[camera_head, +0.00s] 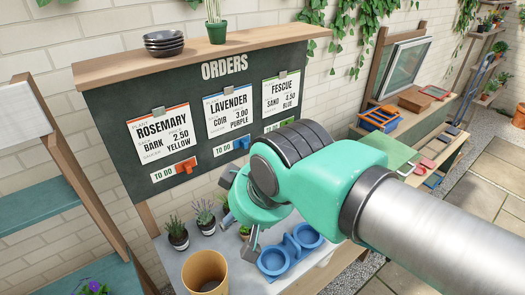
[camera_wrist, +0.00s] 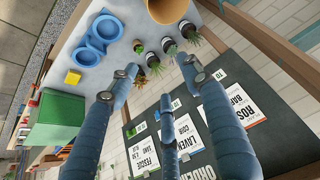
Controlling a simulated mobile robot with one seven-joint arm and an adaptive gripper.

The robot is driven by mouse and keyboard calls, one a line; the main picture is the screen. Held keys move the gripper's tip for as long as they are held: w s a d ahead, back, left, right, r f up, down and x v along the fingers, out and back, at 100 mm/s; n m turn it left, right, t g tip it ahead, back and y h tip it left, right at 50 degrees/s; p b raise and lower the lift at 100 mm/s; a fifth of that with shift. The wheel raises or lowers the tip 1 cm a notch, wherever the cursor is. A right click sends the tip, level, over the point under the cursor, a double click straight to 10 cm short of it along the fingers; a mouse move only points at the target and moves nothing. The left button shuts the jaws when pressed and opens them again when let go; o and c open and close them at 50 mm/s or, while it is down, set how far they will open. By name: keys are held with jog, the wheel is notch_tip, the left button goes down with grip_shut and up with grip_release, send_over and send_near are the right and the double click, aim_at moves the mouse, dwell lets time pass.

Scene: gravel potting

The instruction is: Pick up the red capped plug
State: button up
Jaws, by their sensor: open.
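A small plant plug with a reddish-orange part and green beside it (camera_wrist: 138,46) stands on the grey bench in the wrist view, left of the other small potted plants; I cannot make out a cap clearly. In the head view that spot is mostly hidden behind my gripper (camera_head: 240,212). In the wrist view my gripper (camera_wrist: 157,80) has its fingers spread apart with nothing between them. The fingers point toward the bench edge, and the plug lies beyond their tips, apart from them.
Several dark-potted plants (camera_head: 205,222), a tan pot (camera_head: 205,272) and a blue two-ring holder (camera_head: 272,262) stand on the bench. A yellow block (camera_wrist: 73,77) lies by the holder. The orders board (camera_head: 110,110) rises close behind my gripper. A green-topped box (camera_wrist: 60,108) is farther along.

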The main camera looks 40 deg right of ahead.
jog(key=shift+w, duration=0.1)
jog(key=w+d+r+m+g, duration=0.1)
jog(key=w+d, duration=0.4)
jog(key=w, duration=0.2)
jog(key=w+d+g, duration=0.1)
jog(key=w+d, duration=0.4)
jog(key=w, duration=0.3)
jog(key=w+d+f+m+g+h+b, duration=0.1)
jog(key=w+d+f, duration=0.2)
jog(key=w+d, duration=0.35)
jog(key=w+d+f+b, duration=0.1)
jog(key=w+d+f, duration=0.2)
jog(key=w+d, duration=0.3)
jog(key=w+d+f+m+g, duration=0.1)
jog(key=w+d+f, duration=0.1)
jog(key=d+f, duration=1.1)
jog(key=w+d+f+m+g+y+b, duration=0.1)
jog(key=w+d+f, duration=0.2)
jog(key=d+f, duration=1.1)
jog(key=d, duration=0.6)
jog(key=shift+w+d+f+g, duration=0.15)
jog(key=shift+w+d+g, duration=0.05)
jog(key=shift+w+g, duration=0.1)
jog(key=shift+f+b, duration=0.1)
jog(key=shift+b, duration=0.2)
jog(key=shift+f+b, duration=0.75)
jog(key=shift+f, duration=3.45)
